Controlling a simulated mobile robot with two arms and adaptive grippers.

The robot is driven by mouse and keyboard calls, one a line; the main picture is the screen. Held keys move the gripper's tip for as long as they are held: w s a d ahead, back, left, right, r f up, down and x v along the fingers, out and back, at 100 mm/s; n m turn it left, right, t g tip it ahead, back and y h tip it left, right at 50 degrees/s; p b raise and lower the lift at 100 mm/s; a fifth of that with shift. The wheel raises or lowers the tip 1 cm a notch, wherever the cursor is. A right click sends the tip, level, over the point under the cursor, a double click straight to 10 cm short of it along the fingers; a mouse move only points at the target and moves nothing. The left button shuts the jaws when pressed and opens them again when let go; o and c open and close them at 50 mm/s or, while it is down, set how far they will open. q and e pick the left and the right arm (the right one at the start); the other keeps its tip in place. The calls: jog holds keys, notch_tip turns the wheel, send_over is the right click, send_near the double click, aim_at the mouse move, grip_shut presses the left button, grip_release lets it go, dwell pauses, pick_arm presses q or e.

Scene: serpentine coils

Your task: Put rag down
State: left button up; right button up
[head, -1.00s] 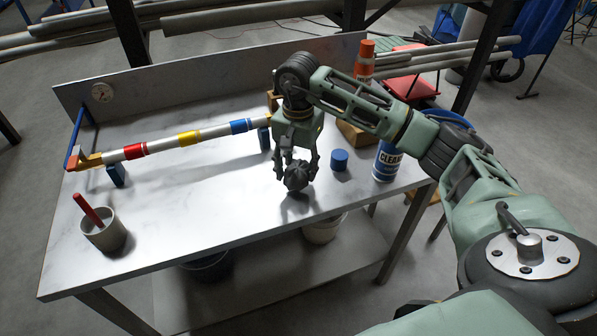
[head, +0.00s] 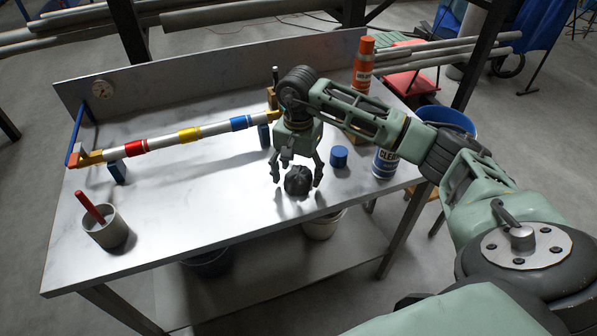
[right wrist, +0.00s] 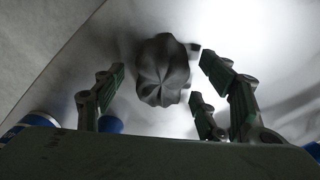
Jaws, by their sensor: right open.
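The rag (head: 298,181) is a dark grey crumpled ball on the metal workbench (head: 200,235), near its front edge. My right gripper (head: 298,178) is open just above and around it, with its fingers spread. In the right wrist view the rag (right wrist: 162,70) sits between the open fingers, and gaps show on both sides of it. My left gripper is not in view.
A blue cap (head: 339,157) and a cleaner can (head: 385,162) stand right of the rag. A cup with a red stick (head: 106,228) is at the front left. A pipe with coloured bands (head: 205,133) lies on supports behind. The bench middle is clear.

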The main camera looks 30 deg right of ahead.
aim_at(298, 172)
jog(key=shift+r, duration=0.1)
jog(key=shift+r, duration=0.2)
notch_tip(298, 172, up, 12)
jog(key=b, duration=0.2)
jog(key=shift+f, duration=0.15)
dwell(0.4)
